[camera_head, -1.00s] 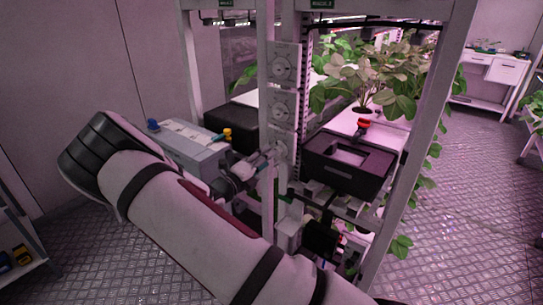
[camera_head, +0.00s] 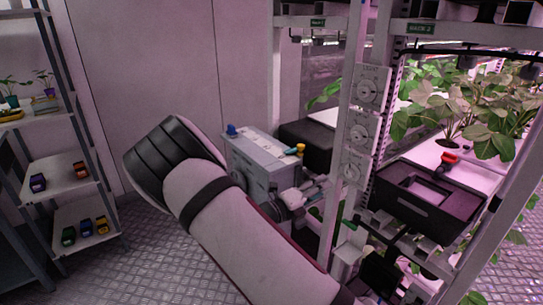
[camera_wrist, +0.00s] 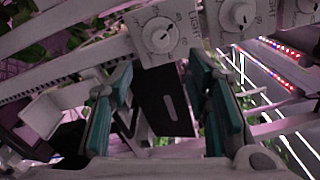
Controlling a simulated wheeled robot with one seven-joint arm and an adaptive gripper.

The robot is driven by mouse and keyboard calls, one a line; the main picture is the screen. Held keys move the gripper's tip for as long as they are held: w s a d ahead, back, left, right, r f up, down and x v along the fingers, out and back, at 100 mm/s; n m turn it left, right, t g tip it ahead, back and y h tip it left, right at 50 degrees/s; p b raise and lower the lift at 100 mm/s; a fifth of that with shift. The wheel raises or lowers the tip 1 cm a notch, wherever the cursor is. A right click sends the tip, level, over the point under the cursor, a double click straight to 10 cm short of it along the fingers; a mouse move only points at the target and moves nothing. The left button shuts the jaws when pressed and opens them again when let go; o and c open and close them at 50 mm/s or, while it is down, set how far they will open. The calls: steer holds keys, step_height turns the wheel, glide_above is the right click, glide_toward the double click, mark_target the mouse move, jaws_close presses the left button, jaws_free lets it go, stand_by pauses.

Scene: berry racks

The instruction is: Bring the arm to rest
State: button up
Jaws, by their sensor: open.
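My arm (camera_head: 235,225) fills the lower middle of the head view, with its black-banded bend at the left in front of a grey box. My gripper (camera_wrist: 160,72) shows in the wrist view with its two teal-padded fingers spread apart. Nothing is held between them. Beyond the fingers are a white panel with round dials (camera_wrist: 165,35) and a dark plate with a slot (camera_wrist: 163,100). Whether the fingers touch anything there I cannot tell.
The rack's dial panel (camera_head: 362,130) and posts stand close right of my arm. A shelf unit (camera_head: 65,180) stands left. Bare floor lies between shelf and arm.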

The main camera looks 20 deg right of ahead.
steer(key=s+r+m+g+y, duration=0.4)
steer(key=s+m, duration=0.4)
steer(key=m, duration=0.1)
steer(key=s+r+m+g+y, duration=0.3)
steer(key=s+r+m, duration=0.1)
steer(key=s+m, duration=0.5)
steer(key=s+a+r+m+t+y, duration=0.2)
steer(key=s+a+r+m+y, duration=0.3)
steer(key=s+m, duration=0.3)
steer(key=s+a+r+m+t+y, duration=0.3)
steer(key=s+a+r+m+y, duration=0.2)
steer(key=m, duration=0.5)
steer(key=s+a+r, duration=0.1)
steer(key=s+a, duration=0.1)
steer(key=s, duration=0.1)
steer(key=shift+s+a, duration=0.35)
steer(key=shift+s, duration=0.05)
steer(key=shift+c, duration=0.4)
